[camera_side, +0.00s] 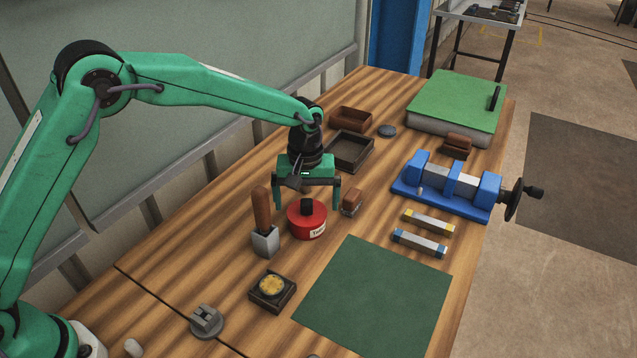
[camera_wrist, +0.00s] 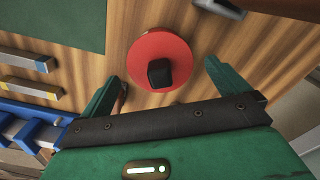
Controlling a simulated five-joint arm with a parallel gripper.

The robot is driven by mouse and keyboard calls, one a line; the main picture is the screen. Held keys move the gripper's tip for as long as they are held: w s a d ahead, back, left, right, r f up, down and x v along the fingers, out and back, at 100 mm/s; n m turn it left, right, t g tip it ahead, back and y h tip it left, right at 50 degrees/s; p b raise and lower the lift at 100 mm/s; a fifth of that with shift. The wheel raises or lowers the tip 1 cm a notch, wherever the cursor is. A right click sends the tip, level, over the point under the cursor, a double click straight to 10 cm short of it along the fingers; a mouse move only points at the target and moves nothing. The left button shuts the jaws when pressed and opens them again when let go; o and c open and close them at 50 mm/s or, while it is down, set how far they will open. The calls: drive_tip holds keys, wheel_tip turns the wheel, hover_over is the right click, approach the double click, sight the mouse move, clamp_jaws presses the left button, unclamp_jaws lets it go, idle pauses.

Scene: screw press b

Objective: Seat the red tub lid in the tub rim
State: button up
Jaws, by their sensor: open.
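The red tub (camera_side: 311,231) stands upright on the bench, with a pale label on its front. The red lid (camera_wrist: 147,50) with a black knob (camera_wrist: 159,72) covers the tub's top. I cannot tell whether the lid sits fully in the rim, which is hidden under it. My gripper (camera_side: 307,197) is open and points down over the tub, one finger on either side of the knob in the side view. In the wrist view my gripper (camera_wrist: 162,75) also shows its fingers spread apart, with the knob between them. Nothing is held.
A wooden-handled tool (camera_side: 263,225) stands close left of the tub, and a small brown block (camera_side: 351,201) close right. Dark trays (camera_side: 350,152) lie behind. A blue vise (camera_side: 450,186) is to the right. The green mat (camera_side: 375,300) in front is clear.

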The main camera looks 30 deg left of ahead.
drive_tip(key=shift+r, duration=3.3)
drive_tip(key=shift+r, duration=0.1)
drive_tip(key=shift+s+a+r, duration=0.15)
drive_tip(key=shift+a+r, duration=0.05)
drive_tip(key=shift+r, duration=0.05)
drive_tip(key=s+a+r+m+t, duration=0.3)
drive_tip(key=s+a+r, duration=0.8)
drive_tip(key=s+r, duration=0.2)
drive_tip(key=s+a+m+t, duration=0.1)
drive_tip(key=s+a, duration=0.2)
drive_tip(key=s, duration=0.5)
drive_tip(key=s+a+f+m+t, duration=0.1)
drive_tip(key=s+a+m, duration=0.1)
drive_tip(key=s, duration=0.6)
drive_tip(key=shift+s+a+f+t, duration=0.15)
drive_tip(key=shift+a+f+t, duration=0.15)
drive_tip(key=shift+a, duration=0.5)
